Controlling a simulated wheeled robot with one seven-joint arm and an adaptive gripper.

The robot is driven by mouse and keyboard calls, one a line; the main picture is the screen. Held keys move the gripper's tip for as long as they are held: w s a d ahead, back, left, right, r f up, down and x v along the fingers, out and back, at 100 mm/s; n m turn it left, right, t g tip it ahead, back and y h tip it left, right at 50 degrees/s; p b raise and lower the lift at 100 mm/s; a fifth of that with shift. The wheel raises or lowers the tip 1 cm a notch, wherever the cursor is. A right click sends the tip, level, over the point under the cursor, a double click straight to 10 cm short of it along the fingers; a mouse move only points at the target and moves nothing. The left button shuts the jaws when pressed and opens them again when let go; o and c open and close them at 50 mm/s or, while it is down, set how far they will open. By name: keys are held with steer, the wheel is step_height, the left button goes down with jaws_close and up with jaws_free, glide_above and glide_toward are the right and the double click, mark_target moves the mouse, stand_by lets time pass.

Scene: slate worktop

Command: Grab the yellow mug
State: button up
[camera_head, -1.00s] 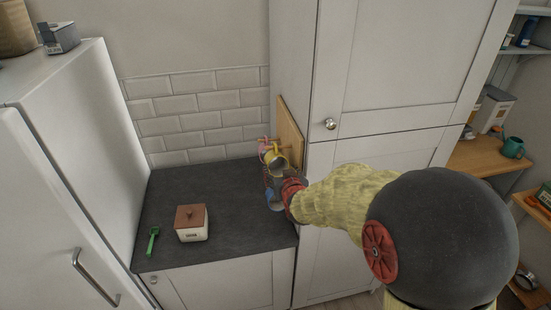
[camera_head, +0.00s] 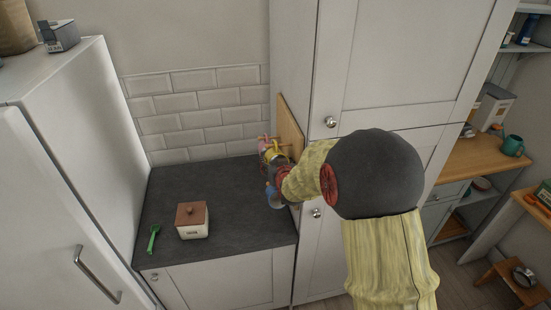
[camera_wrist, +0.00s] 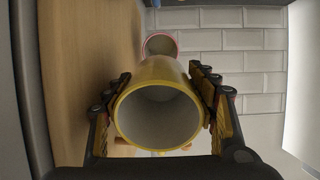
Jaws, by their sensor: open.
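The yellow mug (camera_wrist: 158,112) fills the middle of the wrist view, its round mouth facing the camera and its pale inside showing. My gripper (camera_wrist: 158,82) is open, with one finger on each side of the mug. I cannot tell whether the fingers touch it. In the head view a small part of the yellow mug (camera_head: 272,151) shows by the wooden board, and my gripper (camera_head: 277,166) partly covers it. The mug's handle is hard to make out.
A pink mug (camera_wrist: 160,43) is just beyond the yellow one. A blue mug (camera_head: 274,198) is below my gripper. The wooden board (camera_head: 291,125) stands against the tall cupboard. A lidded box (camera_head: 193,229) and green utensil (camera_head: 153,238) lie on the worktop, otherwise mostly clear.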

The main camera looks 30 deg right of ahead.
steer(key=c, duration=0.3)
steer(key=c, duration=0.8)
steer(key=shift+r, duration=0.1)
steer(key=shift+c, duration=0.2)
